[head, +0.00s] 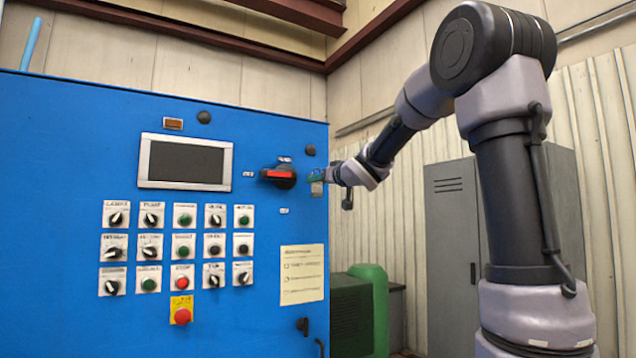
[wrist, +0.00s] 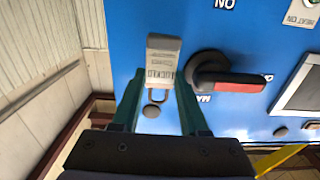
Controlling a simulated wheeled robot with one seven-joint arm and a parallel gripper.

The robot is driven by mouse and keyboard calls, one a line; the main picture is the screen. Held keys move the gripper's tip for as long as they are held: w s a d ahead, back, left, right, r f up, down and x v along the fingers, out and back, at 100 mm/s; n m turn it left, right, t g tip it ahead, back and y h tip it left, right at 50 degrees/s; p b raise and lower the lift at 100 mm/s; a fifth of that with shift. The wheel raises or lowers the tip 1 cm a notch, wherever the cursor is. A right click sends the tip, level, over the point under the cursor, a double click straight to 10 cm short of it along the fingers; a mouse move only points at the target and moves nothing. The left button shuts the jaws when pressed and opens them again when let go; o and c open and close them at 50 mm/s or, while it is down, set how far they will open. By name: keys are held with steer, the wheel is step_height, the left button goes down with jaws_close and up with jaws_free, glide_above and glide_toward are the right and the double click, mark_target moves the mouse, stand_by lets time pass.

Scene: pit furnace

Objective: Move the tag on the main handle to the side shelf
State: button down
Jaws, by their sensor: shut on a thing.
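The tag (wrist: 164,58) is a pale grey plate with dark lettering and a metal loop at one end. In the head view the tag (head: 317,188) shows small at the blue panel's right edge. The main handle (head: 279,174) is a red bar on a black rotary base; in the wrist view the handle (wrist: 232,82) lies just right of the tag, with a small gap between them. My gripper (wrist: 159,84) has its green fingers on both sides of the tag, shut on it; it also shows in the head view (head: 325,176). I cannot make out the side shelf clearly.
The blue control panel (head: 60,200) carries a screen (head: 184,162) and rows of switches and buttons, with a red emergency button (head: 182,316) below. A grey locker (head: 452,235) and a green machine (head: 352,315) stand to the right of the panel.

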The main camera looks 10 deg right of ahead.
steer(key=shift+v, duration=0.95)
stand_by(0.3)
